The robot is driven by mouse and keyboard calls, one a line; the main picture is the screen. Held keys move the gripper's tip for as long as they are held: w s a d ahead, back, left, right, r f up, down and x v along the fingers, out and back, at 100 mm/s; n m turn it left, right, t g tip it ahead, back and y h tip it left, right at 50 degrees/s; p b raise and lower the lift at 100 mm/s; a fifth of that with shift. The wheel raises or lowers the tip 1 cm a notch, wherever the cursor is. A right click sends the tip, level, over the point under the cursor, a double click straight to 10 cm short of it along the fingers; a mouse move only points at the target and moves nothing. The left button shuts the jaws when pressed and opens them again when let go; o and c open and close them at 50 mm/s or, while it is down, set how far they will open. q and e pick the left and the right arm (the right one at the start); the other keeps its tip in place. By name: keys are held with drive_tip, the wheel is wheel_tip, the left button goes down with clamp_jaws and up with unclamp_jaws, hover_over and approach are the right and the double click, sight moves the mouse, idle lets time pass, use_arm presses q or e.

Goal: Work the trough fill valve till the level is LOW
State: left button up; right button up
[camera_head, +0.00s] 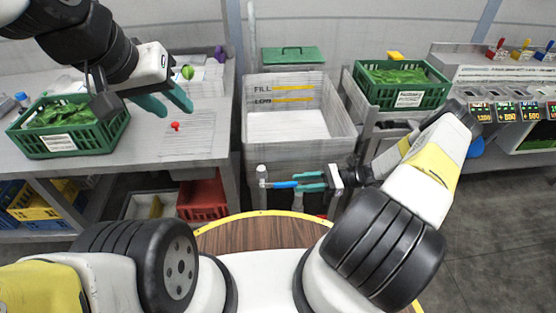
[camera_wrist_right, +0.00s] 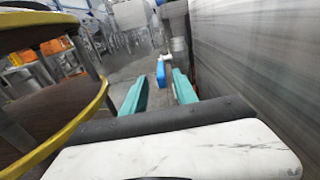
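The grey-white trough (camera_head: 345,122) stands at centre, with yellow FILL and LOW lines on its inner back wall. A pale flat surface inside shows below the LOW line; I cannot tell whether it is water or the floor. The fill valve's blue lever (camera_head: 281,185) sticks out at the trough's front, beside a pale upright pipe (camera_head: 262,175). My right gripper (camera_head: 300,181) is open at the lever's end. In the right wrist view the blue lever (camera_wrist_right: 161,73) shows ahead, between the parted teal fingers (camera_wrist_right: 163,88). My left gripper (camera_head: 172,103) is open and empty above the left table.
A green crate of greens (camera_head: 68,146) sits on the left table, and another green crate (camera_head: 404,105) right of the trough. A red knob (camera_head: 175,126) stands on the left table. A red crate (camera_head: 204,199) is below. A panel with price displays (camera_head: 505,112) is at right.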

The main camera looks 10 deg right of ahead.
sight(274, 184)
drive_tip(key=a, duration=0.8)
drive_tip(key=shift+a+r, duration=0.15)
clamp_jaws()
drive_tip(key=shift+w, duration=0.1)
idle(1.1)
